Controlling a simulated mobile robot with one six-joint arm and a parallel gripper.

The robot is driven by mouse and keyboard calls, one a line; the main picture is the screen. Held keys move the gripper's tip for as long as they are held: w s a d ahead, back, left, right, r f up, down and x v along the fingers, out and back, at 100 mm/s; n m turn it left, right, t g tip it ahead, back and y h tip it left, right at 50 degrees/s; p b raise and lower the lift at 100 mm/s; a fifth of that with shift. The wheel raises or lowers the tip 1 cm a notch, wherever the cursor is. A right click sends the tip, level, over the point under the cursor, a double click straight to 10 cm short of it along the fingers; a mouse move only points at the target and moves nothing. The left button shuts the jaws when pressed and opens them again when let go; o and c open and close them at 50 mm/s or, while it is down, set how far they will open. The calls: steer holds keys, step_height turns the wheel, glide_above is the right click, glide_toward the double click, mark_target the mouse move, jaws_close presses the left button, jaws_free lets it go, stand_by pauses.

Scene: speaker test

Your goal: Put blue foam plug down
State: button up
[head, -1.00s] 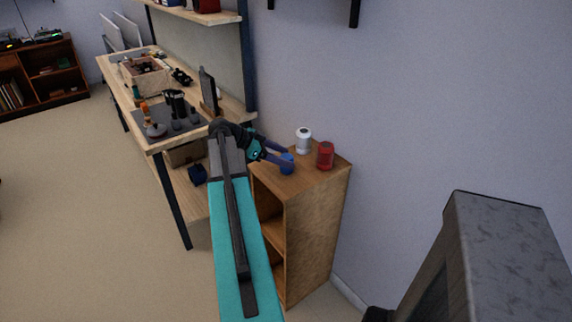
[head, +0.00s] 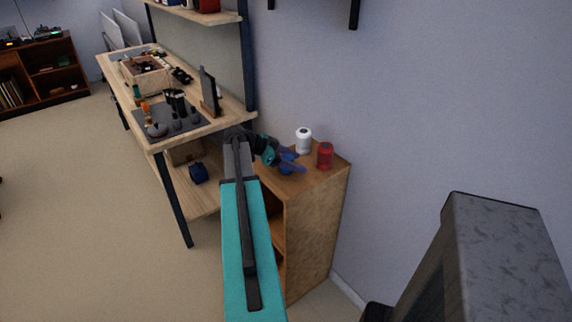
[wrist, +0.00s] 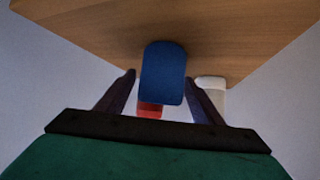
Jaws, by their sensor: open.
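The blue foam plug (wrist: 163,72) is in the middle of the wrist view, between the two fingers of my gripper (wrist: 160,78). The fingers are open, one on each side of it, and I cannot tell whether either touches it. In the head view my gripper (head: 293,163) is low at the top of the small wooden cabinet (head: 312,181). The plug (head: 287,155) is partly hidden by the fingers there. It appears to stand on the cabinet top, but its contact with the wood is not clear.
A white container (head: 304,139) and a red can (head: 325,155) stand close behind and right of my gripper on the cabinet top. A wall rises behind them. A workbench (head: 160,142) with tools stands to the left. The floor (head: 85,215) at the left is clear.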

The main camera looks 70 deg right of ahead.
steer(key=c, duration=1.2)
steer(key=shift+r, duration=0.1)
steer(key=shift+r+b, duration=0.55)
steer(key=shift+r, duration=0.75)
steer(key=w+a+r+b, duration=0.2)
steer(key=w+a+b, duration=0.1)
steer(key=w+a, duration=0.7)
steer(key=shift+w+r, duration=0.15)
steer(key=shift+w, duration=1.1)
